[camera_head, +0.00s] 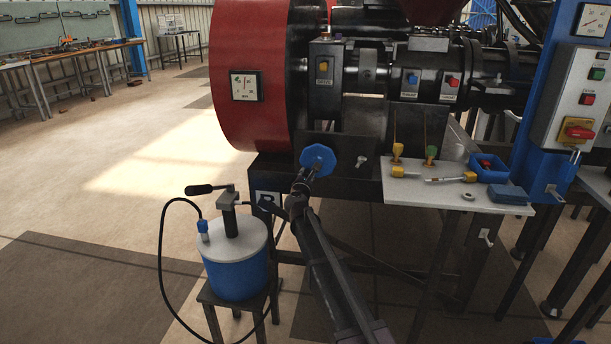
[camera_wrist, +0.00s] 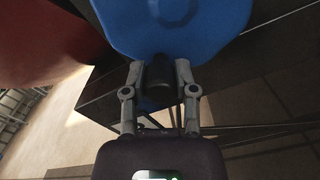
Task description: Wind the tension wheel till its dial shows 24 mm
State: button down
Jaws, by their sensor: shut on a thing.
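The blue lobed wheel (camera_head: 317,157) is mounted at the front of the black machine, low beside the red drum. It fills the top of the wrist view (camera_wrist: 170,25). My gripper (camera_wrist: 158,70) is shut on a dark knob (camera_wrist: 157,74) at the wheel's near side. In the head view my gripper (camera_head: 305,181) is at the wheel's lower left edge. A square white dial (camera_head: 246,86) sits on the red drum and another dial (camera_head: 592,21) on the blue post. Both readings are too small to tell, and I cannot tell which belongs to the wheel.
A blue pot with a pump lever (camera_head: 236,272) stands on a stool left of my arm, its black hose looping beside it. A white shelf (camera_head: 455,207) with tools and a blue bin juts out at right. A control box (camera_head: 577,98) is on the blue post. Floor at left is clear.

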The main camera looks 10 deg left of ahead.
jog(key=shift+c, duration=2)
grip_release()
jog(key=s, duration=1.2)
jog(key=shift+a, duration=0.15)
